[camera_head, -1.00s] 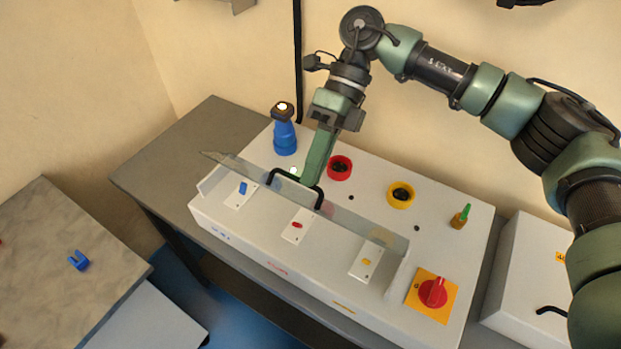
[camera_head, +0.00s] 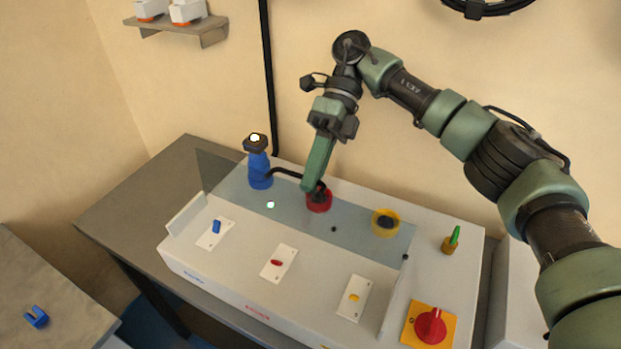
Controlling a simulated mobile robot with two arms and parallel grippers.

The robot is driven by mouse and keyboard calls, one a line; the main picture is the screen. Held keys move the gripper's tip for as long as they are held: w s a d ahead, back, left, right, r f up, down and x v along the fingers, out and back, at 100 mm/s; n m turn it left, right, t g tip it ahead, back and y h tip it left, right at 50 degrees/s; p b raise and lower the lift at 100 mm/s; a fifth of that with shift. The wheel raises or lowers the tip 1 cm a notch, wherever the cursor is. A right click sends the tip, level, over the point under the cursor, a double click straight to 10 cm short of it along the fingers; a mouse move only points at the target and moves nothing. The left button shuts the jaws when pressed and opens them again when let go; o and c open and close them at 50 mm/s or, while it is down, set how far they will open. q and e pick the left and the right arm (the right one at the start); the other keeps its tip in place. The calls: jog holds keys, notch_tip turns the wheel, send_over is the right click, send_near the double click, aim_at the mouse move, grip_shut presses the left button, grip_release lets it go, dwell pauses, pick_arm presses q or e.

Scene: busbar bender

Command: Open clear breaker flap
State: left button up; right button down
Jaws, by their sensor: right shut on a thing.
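The clear breaker flap (camera_head: 345,235) is a see-through bluish panel on the white bender console (camera_head: 240,275). In the head view it is swung up and back, away from the breakers, and the rear of the console shows through it. Its black bar handle (camera_head: 285,173) is at its far edge. My right gripper (camera_head: 312,187) is shut on the handle, whose right part is partly hidden by the fingers. The blue (camera_head: 216,227), red (camera_head: 277,263) and yellow (camera_head: 353,297) breaker toggles stand uncovered on white plates. My left gripper is out of view.
Behind the flap are a blue post with a lit top (camera_head: 260,170), a red ring (camera_head: 319,203) and a yellow ring (camera_head: 386,224). A red rotary switch (camera_head: 431,325) and a green-tipped peg (camera_head: 452,240) sit at right. A side table (camera_head: 60,290) is at left.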

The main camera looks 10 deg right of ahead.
jog(key=shift+f, duration=0.2)
jog(key=c, duration=1.5)
grip_release()
jog(key=shift+w+a, duration=0.1)
jog(key=shift+r, duration=0.2)
